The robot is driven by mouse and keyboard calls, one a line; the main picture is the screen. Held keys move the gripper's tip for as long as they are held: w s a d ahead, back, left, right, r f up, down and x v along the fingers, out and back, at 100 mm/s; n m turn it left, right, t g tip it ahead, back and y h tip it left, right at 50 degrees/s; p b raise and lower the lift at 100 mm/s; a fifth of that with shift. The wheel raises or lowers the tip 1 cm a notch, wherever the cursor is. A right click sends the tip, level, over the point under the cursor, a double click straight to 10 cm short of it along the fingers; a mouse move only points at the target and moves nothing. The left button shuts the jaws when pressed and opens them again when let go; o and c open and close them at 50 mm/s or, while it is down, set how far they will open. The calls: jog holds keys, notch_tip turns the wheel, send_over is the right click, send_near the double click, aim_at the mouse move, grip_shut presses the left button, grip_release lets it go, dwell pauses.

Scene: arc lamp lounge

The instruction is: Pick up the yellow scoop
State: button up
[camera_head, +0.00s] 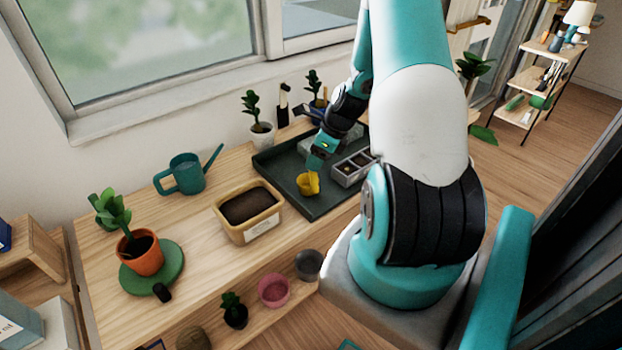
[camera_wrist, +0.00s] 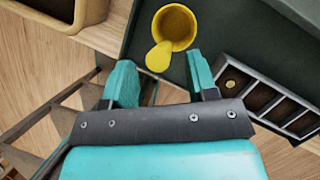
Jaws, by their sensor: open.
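The yellow scoop (camera_head: 308,183) lies on the dark green tray (camera_head: 330,204), close to the tray's left front part. In the wrist view the scoop (camera_wrist: 175,27) shows its round cup at the top, and its short rounded handle points down toward my gripper. My gripper (camera_head: 315,163) is just above and behind the scoop in the head view. In the wrist view my gripper (camera_wrist: 160,75) is open, with teal fingers apart and nothing between them. The handle's end is just beyond the fingertips, roughly in line with the gap. Whether they touch cannot be told.
A grey seed tray (camera_head: 350,170) with compartments stands right of the scoop, near the right finger. A soil-filled tan planter (camera_head: 247,212) is to the left. A teal watering can (camera_head: 187,173) and small potted plants stand behind. Bare wood lies between planter and watering can.

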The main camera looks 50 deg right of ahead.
jog(key=p+x, duration=0.1)
jog(key=x, duration=0.3)
grip_shut()
jog(key=shift+d, duration=0.1)
